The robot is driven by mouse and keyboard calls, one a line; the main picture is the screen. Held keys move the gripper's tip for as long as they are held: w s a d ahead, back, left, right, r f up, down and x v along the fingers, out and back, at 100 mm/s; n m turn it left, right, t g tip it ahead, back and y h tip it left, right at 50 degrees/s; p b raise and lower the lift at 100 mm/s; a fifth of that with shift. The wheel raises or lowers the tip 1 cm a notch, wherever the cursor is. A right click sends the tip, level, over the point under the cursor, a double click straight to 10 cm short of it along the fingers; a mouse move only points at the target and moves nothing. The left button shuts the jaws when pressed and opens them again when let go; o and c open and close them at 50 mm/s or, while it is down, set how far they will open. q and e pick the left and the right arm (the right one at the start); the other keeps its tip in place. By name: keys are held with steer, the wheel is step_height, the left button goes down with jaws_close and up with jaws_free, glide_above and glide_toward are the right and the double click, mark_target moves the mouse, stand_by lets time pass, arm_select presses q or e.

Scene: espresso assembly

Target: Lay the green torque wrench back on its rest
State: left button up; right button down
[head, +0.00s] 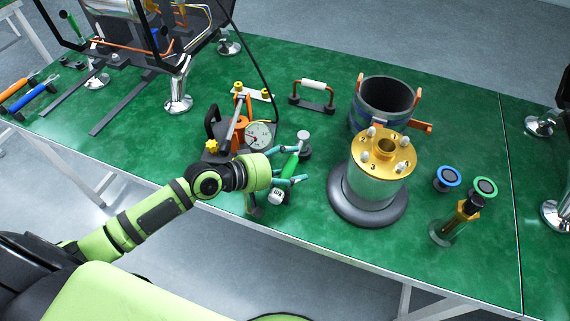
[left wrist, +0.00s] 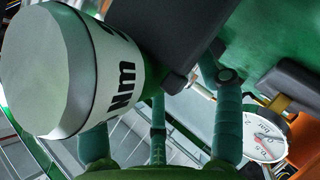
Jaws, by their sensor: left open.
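The green torque wrench (head: 291,165) is near the front edge of the green table, in the middle of the head view. Its white "Nm" end (head: 277,196) points toward me, and this end fills the left of the left wrist view (left wrist: 75,65). My left gripper (head: 297,165) is open, its teal fingers around or beside the green handle. In the left wrist view its fingers (left wrist: 190,110) show below a dark block. A dark support (head: 254,208) stands by the wrench; the gripper partly hides it, and I cannot tell whether the wrench touches it. My right gripper is out of view.
A dial gauge (head: 258,135) on an orange-and-black fixture stands close behind my left gripper. A brass-topped cylinder (head: 378,175) on a dark round base stands to the right. A dark pot (head: 385,100) is behind it. Small tampers (head: 447,178) stand farther right.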

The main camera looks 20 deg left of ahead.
arm_select(q)
steer(key=v, duration=1.2)
steer(key=shift+w+r, duration=0.1)
steer(key=shift+r, duration=0.05)
